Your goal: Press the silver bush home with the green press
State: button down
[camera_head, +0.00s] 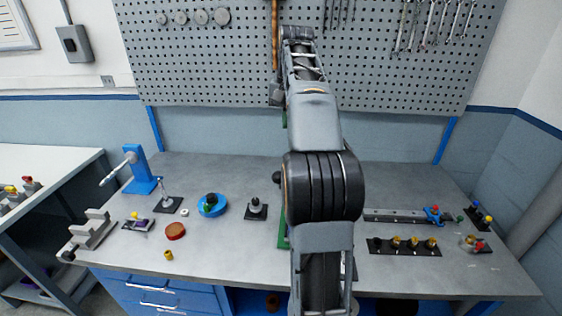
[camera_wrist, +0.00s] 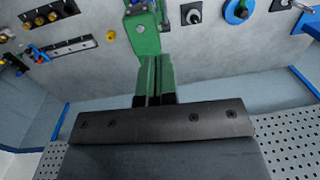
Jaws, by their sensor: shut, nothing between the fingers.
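In the head view my gripper (camera_head: 276,95) is small and partly hidden beyond my arm. I cannot make out the silver bush in either view.
Left of the press are a black block with a post (camera_head: 257,208), a blue disc (camera_head: 220,209), a red-brown dish (camera_head: 175,231) and a blue stand (camera_head: 140,170). Right are a grey rail (camera_head: 395,216) and a black strip with brass parts (camera_head: 378,246). A pegboard (camera_head: 200,65) rises behind.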

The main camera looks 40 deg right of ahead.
aim_at(281, 182)
jog(key=f, duration=0.3)
jog(key=a+f, duration=0.1)
jog(key=f, duration=0.3)
jog(key=s+a+f+b, duration=0.1)
jog(key=f, duration=0.3)
jog(key=shift+a+f, duration=0.1)
jog(key=shift+a, duration=0.05)
jog(key=shift+s+a+f, duration=0.15)
jog(key=shift+a+f, duration=0.2)
jog(key=shift+f, duration=0.1)
jog(key=shift+f, duration=0.1)
